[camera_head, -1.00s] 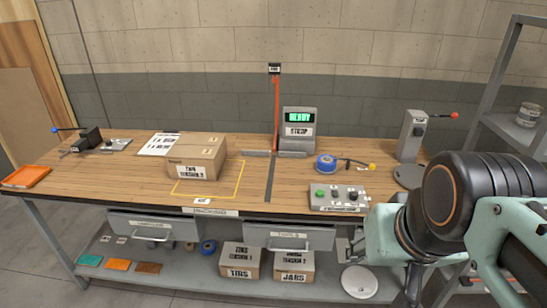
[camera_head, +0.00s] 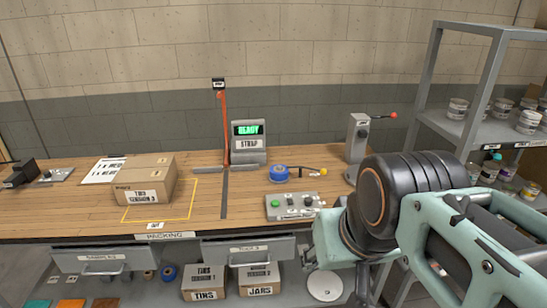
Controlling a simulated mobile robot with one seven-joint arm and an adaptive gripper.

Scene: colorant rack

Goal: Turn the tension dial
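A grey control panel (camera_head: 293,207) lies on the packing bench near its front edge, right of the middle. It has a green button (camera_head: 276,204) at its left and a small dark knob (camera_head: 308,201) at its right, which looks like the tension dial. The dial's setting is too small to read. A cardboard box (camera_head: 145,184) stands left of the panel, and its label appears to read "TINS" with a tension number. My arm's links fill the lower right, close to the panel's right side in the picture. My gripper is not in view.
The strap machine (camera_head: 248,143) with a green "READY" display stands at the back. A blue tape roll (camera_head: 278,173) lies behind the panel. A grey post with a red-tipped lever (camera_head: 357,140) stands to the right. A shelf (camera_head: 450,129) with jars is further right.

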